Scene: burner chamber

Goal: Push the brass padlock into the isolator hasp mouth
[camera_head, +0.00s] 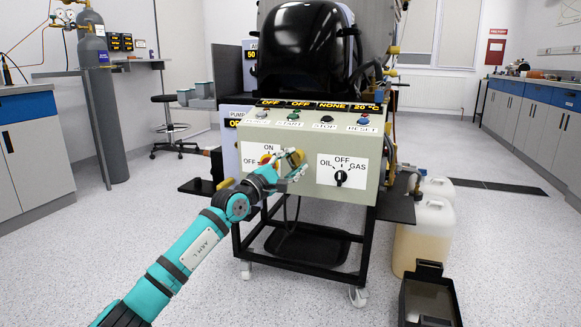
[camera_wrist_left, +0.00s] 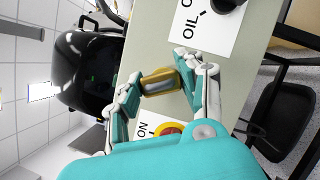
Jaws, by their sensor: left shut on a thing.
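My left gripper (camera_head: 294,169) is in front of the burner cabinet's front panel, just right of the isolator. It is shut on the brass padlock (camera_wrist_left: 160,82), which sits between the two fingers in the left wrist view. In the head view the padlock (camera_head: 295,157) is a small yellow patch at the fingertips. The isolator (camera_head: 265,159) is a red and yellow rotary switch on a white ON/OFF plate. It also shows in the left wrist view (camera_wrist_left: 170,129), partly covered by my wrist. I cannot make out the hasp mouth. My right gripper is not in view.
A black OIL/OFF/GAS knob (camera_head: 340,177) sticks out right of the gripper. Buttons (camera_head: 326,119) line the panel's top edge. A black side shelf (camera_head: 395,208) and plastic canisters (camera_head: 422,235) stand right of the cabinet.

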